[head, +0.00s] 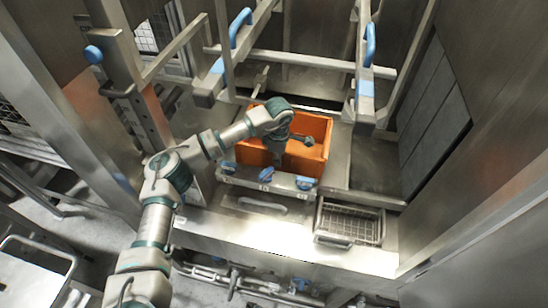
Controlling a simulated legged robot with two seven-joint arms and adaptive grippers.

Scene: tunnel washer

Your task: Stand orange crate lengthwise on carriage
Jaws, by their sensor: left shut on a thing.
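The orange crate (319,127) sits in the middle of the picture, inside the metal frame of the washer, behind a front bar. My left arm reaches in from the lower left, and my left gripper (280,152) is down at the crate's near side, shut on the crate. The arm's wrist hides part of the crate's left and middle. The carriage cannot be told apart clearly from the steel parts around the crate. My right gripper is not in view.
A front bar with blue knobs (265,174) stands close before the crate. Rails with blue handles (370,42) rise behind and beside it. A wire basket (350,222) sits at the front right. A steel wall closes the right side.

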